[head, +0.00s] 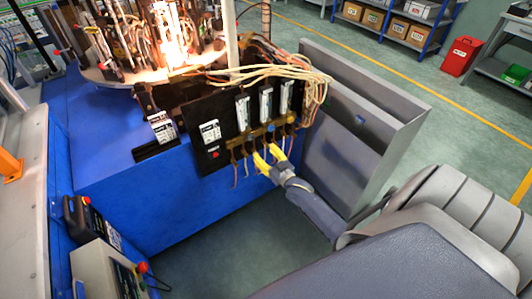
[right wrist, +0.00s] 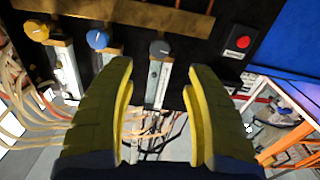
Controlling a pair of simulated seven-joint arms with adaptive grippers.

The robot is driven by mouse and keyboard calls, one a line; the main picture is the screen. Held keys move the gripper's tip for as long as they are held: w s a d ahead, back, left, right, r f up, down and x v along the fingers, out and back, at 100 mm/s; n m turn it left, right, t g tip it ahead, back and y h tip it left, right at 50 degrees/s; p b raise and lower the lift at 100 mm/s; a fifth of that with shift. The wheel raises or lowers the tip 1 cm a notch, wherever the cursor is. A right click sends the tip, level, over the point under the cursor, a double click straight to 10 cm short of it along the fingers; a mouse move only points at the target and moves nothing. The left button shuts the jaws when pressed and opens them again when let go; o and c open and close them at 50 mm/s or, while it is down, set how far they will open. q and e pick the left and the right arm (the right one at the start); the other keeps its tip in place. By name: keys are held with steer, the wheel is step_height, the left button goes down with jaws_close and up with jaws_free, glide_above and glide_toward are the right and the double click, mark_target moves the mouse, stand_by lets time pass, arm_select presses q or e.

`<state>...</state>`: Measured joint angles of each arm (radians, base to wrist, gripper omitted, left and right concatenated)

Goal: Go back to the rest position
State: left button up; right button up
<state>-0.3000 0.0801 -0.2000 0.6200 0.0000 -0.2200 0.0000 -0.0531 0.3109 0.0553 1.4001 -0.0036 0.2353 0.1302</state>
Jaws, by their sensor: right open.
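My right gripper (head: 268,160) reaches up from the lower right in the head view to the lower front of the black valve panel (head: 205,108). In the right wrist view its two yellow fingers (right wrist: 160,112) are apart with nothing held between them. A grey knob (right wrist: 159,49) on a flowmeter tube lies beyond the gap between the fingers. A blue knob (right wrist: 97,39) and a yellow knob (right wrist: 37,30) sit to its left in that view. Whether the fingers touch the panel cannot be told. My left gripper is not in view.
The blue machine base (head: 150,200) stands below the panel, with a bright flame (head: 172,35) on its turntable. Loose cables (head: 270,72) hang at the panel's right. A grey open metal cabinet (head: 350,120) stands close beside my right arm. A control box (head: 105,270) is at lower left.

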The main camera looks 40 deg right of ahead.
steer(key=shift+s, duration=0.45)
steer(key=s+a+f+n+g, duration=0.1)
steer(key=s+f+g, duration=0.2)
steer(key=s+f, duration=0.55)
steer(key=s+a+f+g, duration=0.2)
steer(key=s+f+g, duration=0.15)
steer(key=f, duration=0.95)
steer(key=s+a+f+n+g, duration=0.1)
steer(key=s+f+g, duration=0.2)
steer(key=s+f, duration=0.6)
steer(key=s+a+f+g, duration=0.2)
steer(key=s+a+f, duration=0.2)
steer(key=s, duration=0.7)
steer(key=s+a+f+n+g, duration=0.1)
steer(key=s+a+f, duration=0.4)
steer(key=s, duration=0.7)
steer(key=s+a+f+g+y, duration=0.1)
steer(key=s+a+f+g, duration=0.3)
steer(key=s+f, duration=0.4)
steer(key=s, duration=0.3)
steer(key=shift+s+a+n, duration=0.3)
